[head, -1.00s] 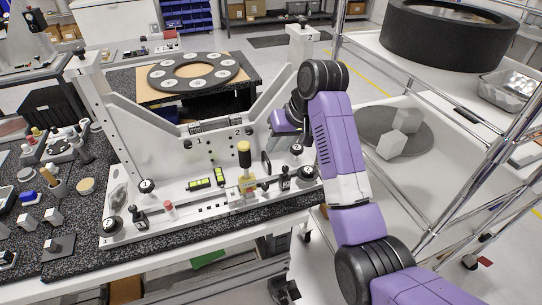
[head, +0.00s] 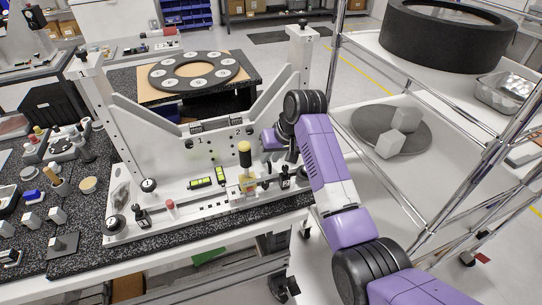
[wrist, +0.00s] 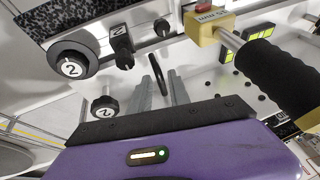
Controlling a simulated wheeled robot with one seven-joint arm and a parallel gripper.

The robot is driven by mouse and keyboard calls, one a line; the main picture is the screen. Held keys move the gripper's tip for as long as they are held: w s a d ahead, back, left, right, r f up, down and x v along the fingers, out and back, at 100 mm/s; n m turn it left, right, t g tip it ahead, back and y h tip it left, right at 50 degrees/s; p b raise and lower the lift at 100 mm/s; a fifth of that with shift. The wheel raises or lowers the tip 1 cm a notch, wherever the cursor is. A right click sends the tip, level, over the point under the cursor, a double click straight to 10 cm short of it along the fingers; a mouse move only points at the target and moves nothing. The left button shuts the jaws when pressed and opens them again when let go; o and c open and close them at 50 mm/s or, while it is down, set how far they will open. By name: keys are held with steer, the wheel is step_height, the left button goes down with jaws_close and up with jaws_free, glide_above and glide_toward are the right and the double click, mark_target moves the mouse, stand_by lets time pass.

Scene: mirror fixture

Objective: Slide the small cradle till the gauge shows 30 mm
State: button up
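The white mirror fixture (head: 165,165) stands on a speckled dark slab, with a V-shaped upper plate. I cannot clearly pick out the small cradle.
Black knobs marked 2 (wrist: 70,66) and (wrist: 104,107) stand left of my fingers in the wrist view. The dark handle (wrist: 280,72) is close on the right. A chrome rack (head: 440,175) stands right of my arm. Small parts crowd the slab's left.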

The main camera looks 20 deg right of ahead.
jaws_close()
stand_by(1.2)
